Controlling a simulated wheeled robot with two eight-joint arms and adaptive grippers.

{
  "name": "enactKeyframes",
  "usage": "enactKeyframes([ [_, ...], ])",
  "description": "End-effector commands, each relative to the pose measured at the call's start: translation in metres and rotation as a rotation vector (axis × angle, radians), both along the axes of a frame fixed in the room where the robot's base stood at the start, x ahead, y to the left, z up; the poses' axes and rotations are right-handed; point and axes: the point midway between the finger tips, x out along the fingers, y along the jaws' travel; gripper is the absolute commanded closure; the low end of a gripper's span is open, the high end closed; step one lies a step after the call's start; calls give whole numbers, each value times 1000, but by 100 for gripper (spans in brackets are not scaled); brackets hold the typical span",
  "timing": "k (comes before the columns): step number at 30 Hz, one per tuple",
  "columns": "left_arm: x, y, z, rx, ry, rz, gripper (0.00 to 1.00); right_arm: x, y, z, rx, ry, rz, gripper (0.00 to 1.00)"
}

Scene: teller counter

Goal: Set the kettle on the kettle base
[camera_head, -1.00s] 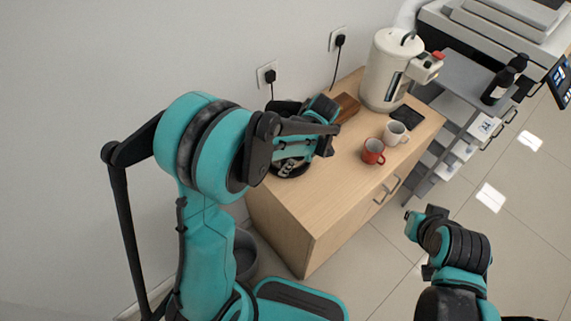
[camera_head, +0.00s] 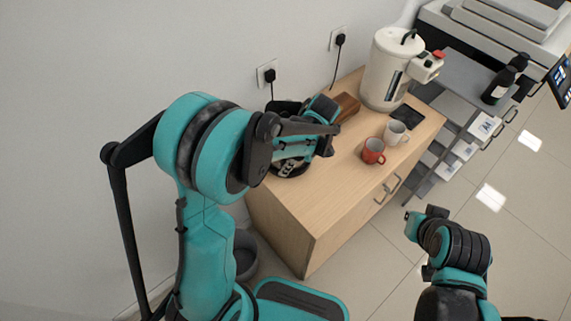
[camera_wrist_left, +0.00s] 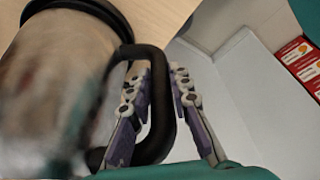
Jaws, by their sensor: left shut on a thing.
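The kettle has a shiny metal body (camera_wrist_left: 50,95) and a black loop handle (camera_wrist_left: 160,100) in the left wrist view. My left gripper (camera_wrist_left: 158,85) is shut on the handle, with its fingers on both sides of it. In the head view the left gripper (camera_head: 292,165) is at the left end of the wooden cabinet top, and my arm hides most of the kettle. A black part (camera_head: 285,107) shows behind the arm; I cannot tell whether it is kettle or kettle base. The base is not clearly seen. Of my right arm only links show, at the lower right.
On the cabinet top (camera_head: 315,200) are a large cream urn (camera_head: 385,75), a brown wooden item (camera_head: 347,106), a dark flat pad (camera_head: 407,117), a red mug (camera_head: 373,151) and a white mug (camera_head: 396,132). The wall is close behind. The cabinet's front part is clear.

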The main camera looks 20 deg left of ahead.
Motion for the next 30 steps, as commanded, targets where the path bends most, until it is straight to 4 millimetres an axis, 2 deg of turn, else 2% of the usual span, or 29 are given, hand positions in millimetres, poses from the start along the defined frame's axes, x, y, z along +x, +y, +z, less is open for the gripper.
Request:
enactKeyframes([
  [9,0,0,-5,3,-2,1,100,0,0,-5,0,0,0,100],
  [10,0,0,-5,3,-2,1,78,0,0,-5,0,0,0,100],
  [11,0,0,-5,3,-2,1,72,0,0,-4,0,0,0,100],
  [20,0,0,-5,-1,1,-1,72,0,0,-3,0,0,0,100],
  [30,3,-9,22,0,1,-2,72,0,0,16,0,0,0,100],
])
